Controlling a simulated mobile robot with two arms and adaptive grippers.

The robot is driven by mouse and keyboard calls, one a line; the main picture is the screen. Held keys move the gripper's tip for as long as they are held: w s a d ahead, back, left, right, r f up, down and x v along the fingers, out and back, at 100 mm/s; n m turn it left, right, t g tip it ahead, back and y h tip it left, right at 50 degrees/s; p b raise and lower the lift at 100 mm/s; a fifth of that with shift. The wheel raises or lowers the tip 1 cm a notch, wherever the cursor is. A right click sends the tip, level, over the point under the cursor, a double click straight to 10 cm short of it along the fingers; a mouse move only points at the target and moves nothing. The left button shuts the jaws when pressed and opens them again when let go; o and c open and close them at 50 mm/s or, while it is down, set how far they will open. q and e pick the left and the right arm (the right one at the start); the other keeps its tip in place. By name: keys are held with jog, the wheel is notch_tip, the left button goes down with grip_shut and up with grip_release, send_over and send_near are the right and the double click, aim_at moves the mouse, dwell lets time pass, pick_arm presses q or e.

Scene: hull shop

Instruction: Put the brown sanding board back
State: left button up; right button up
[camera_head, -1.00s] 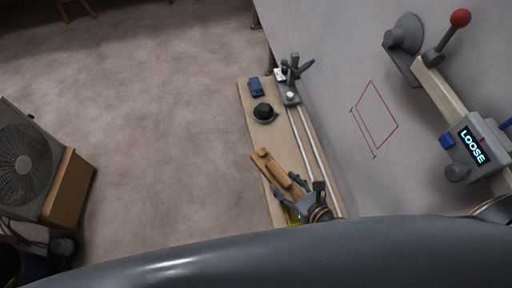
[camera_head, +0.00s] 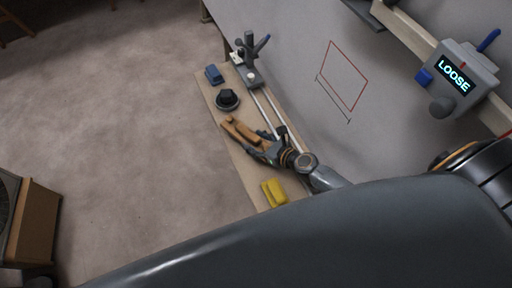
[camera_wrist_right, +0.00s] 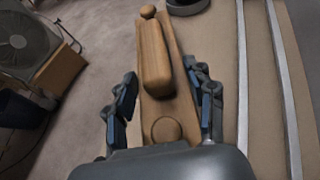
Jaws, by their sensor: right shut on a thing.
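The brown sanding board (camera_head: 241,129), a long flat board with a raised wooden grip and a round knob, is over the narrow tan bench, beside the rails. My right gripper (camera_head: 264,147) is shut on its near end. In the right wrist view the board (camera_wrist_right: 155,58) points away between the two blue-padded fingers of the right gripper (camera_wrist_right: 164,100). Whether the board touches the bench is unclear. My left gripper is not in view.
A black round tool (camera_head: 228,98) and a blue block (camera_head: 213,74) lie beyond the board; a yellow block (camera_head: 273,192) lies nearer. Two metal rails (camera_head: 269,112) run along the bench. A red outline (camera_head: 348,75) marks the grey surface; a unit reading LOOSE (camera_head: 456,77) stands right.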

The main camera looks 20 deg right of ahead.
jog(key=shift+f+b, duration=0.95)
jog(key=shift+f, duration=0.6)
jog(key=shift+f, duration=0.2)
jog(key=o, duration=1.1)
jog(key=shift+c, duration=0.2)
jog(key=shift+r, duration=0.1)
jog(key=shift+r, duration=0.15)
jog(key=v, duration=1.1)
jog(key=shift+s+d, duration=0.1)
jog(key=shift+s, duration=0.1)
jog(key=shift+s+d+r, duration=0.15)
jog(key=shift+s, duration=0.1)
